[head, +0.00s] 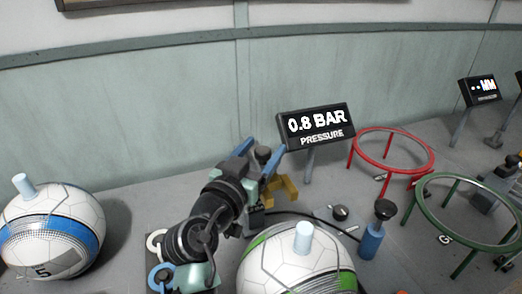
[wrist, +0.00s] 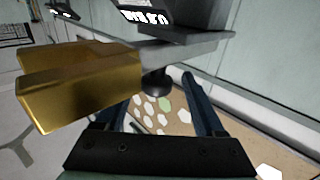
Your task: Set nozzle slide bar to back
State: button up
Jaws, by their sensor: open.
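A black knob hangs under a grey bar in the wrist view (wrist: 155,82), and this looks like the nozzle slide bar's handle. It shows small and dark in the head view, just past my fingers. A yellow-gold block (wrist: 85,85) sits beside the knob at left, and it also shows in the head view (head: 287,190). My gripper (head: 262,156) is open, with its blue fingers spread to either side of the knob in the wrist view (wrist: 163,86). I cannot tell whether the fingers touch it. My wrist hides much of the machine in the head view.
A pressure sign (head: 315,124) reads 0.8 BAR. A blue-striped ball (head: 60,240) stands at left and a green-striped ball (head: 290,265) in front. A red ring stand (head: 420,146), a green ring stand (head: 425,196) and a black-topped blue post (head: 371,240) stand at right.

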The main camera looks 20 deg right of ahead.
jog(key=shift+s, duration=0.1)
jog(key=v, duration=1.3)
jog(key=shift+b, duration=0.4)
jog(key=shift+r, duration=0.1)
